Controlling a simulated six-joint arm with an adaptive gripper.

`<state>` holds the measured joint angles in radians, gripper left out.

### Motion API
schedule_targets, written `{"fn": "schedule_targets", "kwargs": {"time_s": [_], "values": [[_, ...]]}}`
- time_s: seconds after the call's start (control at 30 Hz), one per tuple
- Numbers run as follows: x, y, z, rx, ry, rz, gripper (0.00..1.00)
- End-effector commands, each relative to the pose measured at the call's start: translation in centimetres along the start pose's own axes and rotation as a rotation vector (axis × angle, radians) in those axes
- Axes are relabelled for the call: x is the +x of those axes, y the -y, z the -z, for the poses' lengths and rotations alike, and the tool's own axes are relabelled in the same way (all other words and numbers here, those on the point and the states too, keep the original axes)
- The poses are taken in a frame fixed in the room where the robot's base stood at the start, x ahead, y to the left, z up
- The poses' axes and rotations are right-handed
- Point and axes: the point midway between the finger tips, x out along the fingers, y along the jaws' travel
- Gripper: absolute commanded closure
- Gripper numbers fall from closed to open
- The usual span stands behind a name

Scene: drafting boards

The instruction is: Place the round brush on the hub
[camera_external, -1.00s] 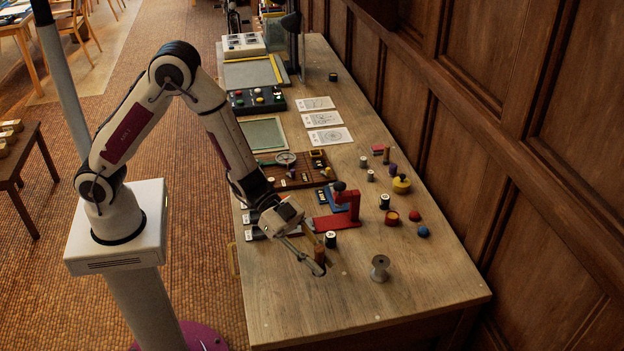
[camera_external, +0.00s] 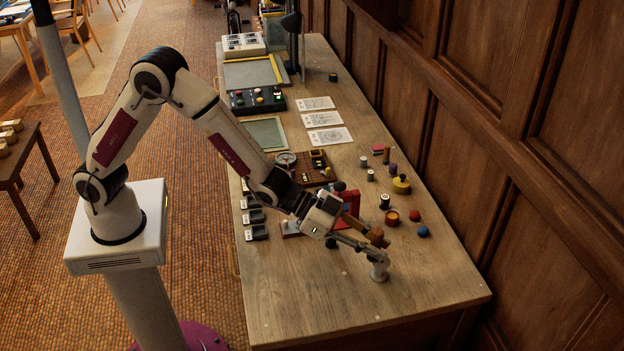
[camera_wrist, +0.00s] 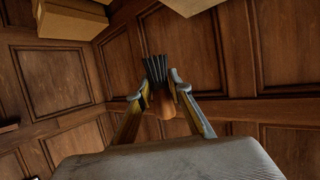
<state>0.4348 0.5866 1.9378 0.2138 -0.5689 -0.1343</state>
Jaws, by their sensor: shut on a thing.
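The round brush (camera_external: 377,237) has a brown wooden body and is held tilted in my gripper (camera_external: 376,246). In the wrist view, its brown body (camera_wrist: 166,103) sits between the two fingertips of my gripper (camera_wrist: 162,90). Its dark bristles (camera_wrist: 155,68) spread out beyond the fingers.
A red stand (camera_external: 351,203) is behind my gripper, partly hidden. The table front (camera_external: 340,310) is clear.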

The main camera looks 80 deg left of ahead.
Motion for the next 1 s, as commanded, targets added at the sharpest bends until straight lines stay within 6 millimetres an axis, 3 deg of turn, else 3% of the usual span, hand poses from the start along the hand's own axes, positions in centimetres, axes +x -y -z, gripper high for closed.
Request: {"fn": "schedule_targets", "kwargs": {"time_s": [0.5, 1.0], "values": [[1.2, 2.3, 1.9, -0.067, -0.001, 0.161, 1.0], [1.6, 4.6, 2.5, -0.127, -0.001, 0.308, 1.0]]}}
